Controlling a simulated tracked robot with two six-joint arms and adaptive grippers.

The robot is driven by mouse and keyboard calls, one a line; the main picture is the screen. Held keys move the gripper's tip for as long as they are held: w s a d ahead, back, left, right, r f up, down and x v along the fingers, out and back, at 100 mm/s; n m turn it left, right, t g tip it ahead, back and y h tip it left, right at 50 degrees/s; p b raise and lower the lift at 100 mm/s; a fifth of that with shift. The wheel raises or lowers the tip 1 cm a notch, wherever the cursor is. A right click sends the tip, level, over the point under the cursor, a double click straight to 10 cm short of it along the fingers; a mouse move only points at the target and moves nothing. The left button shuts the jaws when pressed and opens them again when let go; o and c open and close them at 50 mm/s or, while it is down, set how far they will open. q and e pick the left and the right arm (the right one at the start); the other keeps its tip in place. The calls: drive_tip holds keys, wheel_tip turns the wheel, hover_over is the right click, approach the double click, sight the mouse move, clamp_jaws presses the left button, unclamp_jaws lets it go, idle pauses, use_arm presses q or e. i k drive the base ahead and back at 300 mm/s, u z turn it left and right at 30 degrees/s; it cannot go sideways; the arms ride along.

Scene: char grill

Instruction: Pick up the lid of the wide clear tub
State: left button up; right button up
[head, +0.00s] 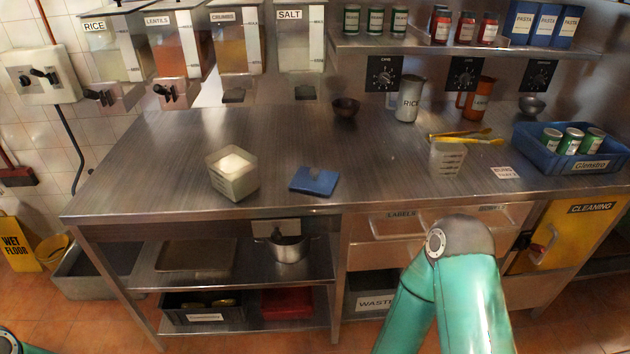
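A wide clear tub (222,183) with white contents stands open on the left part of the steel worktop. A flat blue lid (314,181) with a notch in its far edge lies on the worktop just right of the tub, apart from it. A narrower clear tub (447,160) with markings stands further right. My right arm shows only as a bent teal elbow in front of the drawers; its gripper is not visible. Only a small bit of my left arm shows at the bottom left corner, and its gripper is out of view.
Yellow tongs (465,137) lie at the top of the narrower tub. A dark bowl (346,107), a RICE jug (409,100) and an orange jug (478,100) stand behind. A blue crate (571,158) with tins is at right. Dispensers (178,45) hang above the back left. Worktop around the lid is clear.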

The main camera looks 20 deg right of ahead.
sight(316, 180)
drive_tip(key=z, duration=0.05)
drive_tip(key=i, duration=1)
drive_tip(key=u, duration=0.05)
